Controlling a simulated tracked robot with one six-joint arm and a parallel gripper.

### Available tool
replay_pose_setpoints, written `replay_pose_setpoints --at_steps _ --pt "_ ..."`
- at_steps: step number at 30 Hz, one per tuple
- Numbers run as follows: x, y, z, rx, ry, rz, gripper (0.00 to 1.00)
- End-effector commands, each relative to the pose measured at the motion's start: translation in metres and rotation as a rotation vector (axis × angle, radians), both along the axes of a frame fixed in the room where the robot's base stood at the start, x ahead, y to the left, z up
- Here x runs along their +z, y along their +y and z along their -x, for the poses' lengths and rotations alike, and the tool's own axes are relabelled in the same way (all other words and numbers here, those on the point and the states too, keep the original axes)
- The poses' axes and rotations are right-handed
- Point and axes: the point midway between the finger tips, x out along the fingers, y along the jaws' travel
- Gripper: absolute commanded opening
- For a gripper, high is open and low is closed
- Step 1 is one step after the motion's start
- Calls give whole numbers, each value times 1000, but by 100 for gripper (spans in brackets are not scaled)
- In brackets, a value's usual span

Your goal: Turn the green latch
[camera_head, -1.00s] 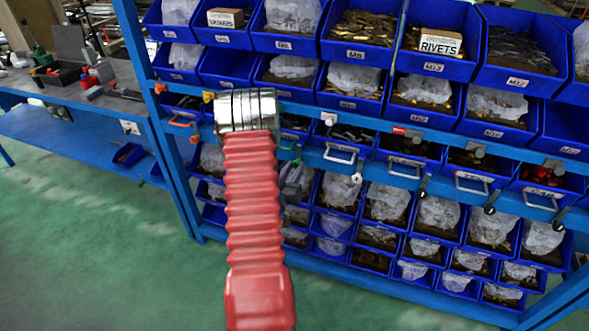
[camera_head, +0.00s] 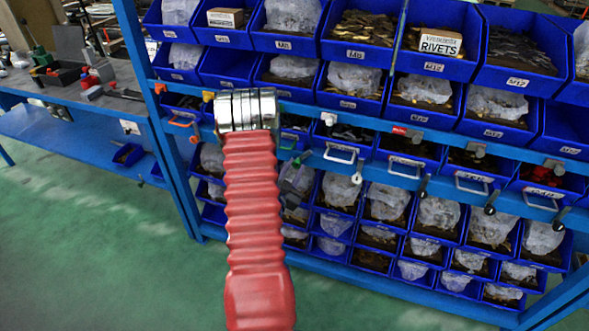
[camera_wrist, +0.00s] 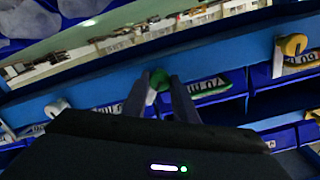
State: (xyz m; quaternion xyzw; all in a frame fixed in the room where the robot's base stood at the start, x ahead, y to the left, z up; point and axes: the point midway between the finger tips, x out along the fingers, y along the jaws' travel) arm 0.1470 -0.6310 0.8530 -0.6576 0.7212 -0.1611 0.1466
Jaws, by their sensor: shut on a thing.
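The green latch (camera_wrist: 158,79) sits on the blue rail in the wrist view. Its round green end shows between my two finger tips, and a green curved handle (camera_wrist: 212,88) extends to the right. My gripper (camera_wrist: 160,88) is shut on the latch. In the head view the latch is a small green piece (camera_head: 289,144) on the rail, just right of my red arm. The dark gripper (camera_head: 299,172) is partly visible there, small and partly hidden, so its exact grip is unclear.
A yellow-orange latch (camera_wrist: 292,45) is on the rail to the right in the wrist view, and a white one (camera_wrist: 56,107) to the left. Blue bins fill the rack above and below the rail. A workbench (camera_head: 95,100) stands at the left. Green floor is clear in front.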

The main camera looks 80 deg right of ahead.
Motion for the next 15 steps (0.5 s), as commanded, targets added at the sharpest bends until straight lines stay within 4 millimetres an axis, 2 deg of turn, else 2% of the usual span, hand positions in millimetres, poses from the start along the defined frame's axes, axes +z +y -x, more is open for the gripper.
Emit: replay_pose_setpoints --at_steps 15 --pt "-2 2 1 -2 -485 43 3"
